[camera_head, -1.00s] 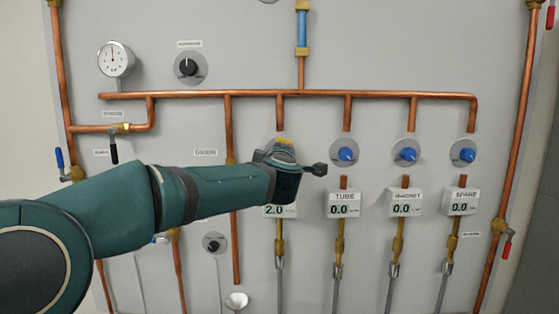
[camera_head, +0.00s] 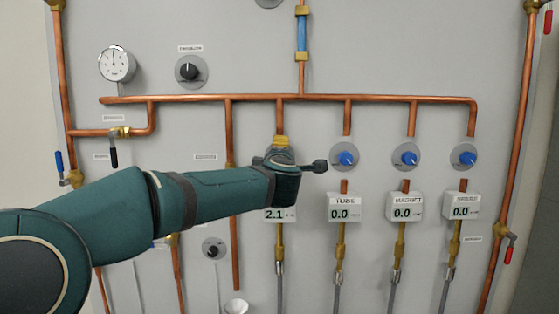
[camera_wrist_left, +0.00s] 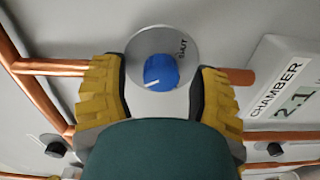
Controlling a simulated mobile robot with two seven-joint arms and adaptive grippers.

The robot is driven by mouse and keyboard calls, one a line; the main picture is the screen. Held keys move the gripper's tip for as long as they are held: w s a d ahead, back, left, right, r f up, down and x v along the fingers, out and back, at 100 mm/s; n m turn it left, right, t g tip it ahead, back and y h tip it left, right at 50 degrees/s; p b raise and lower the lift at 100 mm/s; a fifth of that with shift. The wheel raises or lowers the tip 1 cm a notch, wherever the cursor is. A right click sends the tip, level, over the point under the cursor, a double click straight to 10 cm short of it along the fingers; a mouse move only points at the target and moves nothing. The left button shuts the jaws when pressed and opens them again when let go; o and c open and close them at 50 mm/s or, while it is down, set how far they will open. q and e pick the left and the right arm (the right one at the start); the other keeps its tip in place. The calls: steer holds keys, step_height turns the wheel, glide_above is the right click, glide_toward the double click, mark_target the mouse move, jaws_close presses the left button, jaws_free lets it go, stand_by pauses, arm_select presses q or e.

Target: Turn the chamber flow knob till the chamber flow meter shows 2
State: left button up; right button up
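The chamber flow knob (camera_wrist_left: 161,73) is blue with a white pointer line, on a round grey plate in the left wrist view. My left gripper (camera_wrist_left: 160,80) is open, with one yellow finger on each side of the knob and visible gaps between fingers and knob. The chamber flow meter (camera_wrist_left: 285,92) reads 2.1 there. In the head view the meter (camera_head: 276,215) also shows 2.1, partly covered by my wrist. My left gripper (camera_head: 280,145) is in front of the knob and hides it. My right gripper is not in view.
Three other blue knobs (camera_head: 347,158) sit to the right, above meters (camera_head: 344,208) reading 0.0. A horizontal copper pipe (camera_head: 350,96) runs just above my gripper. A dial gauge (camera_head: 116,64) and a black knob (camera_head: 190,70) are at the upper left.

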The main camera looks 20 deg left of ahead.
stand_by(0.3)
arm_select(q)
steer(key=v, duration=1.2)
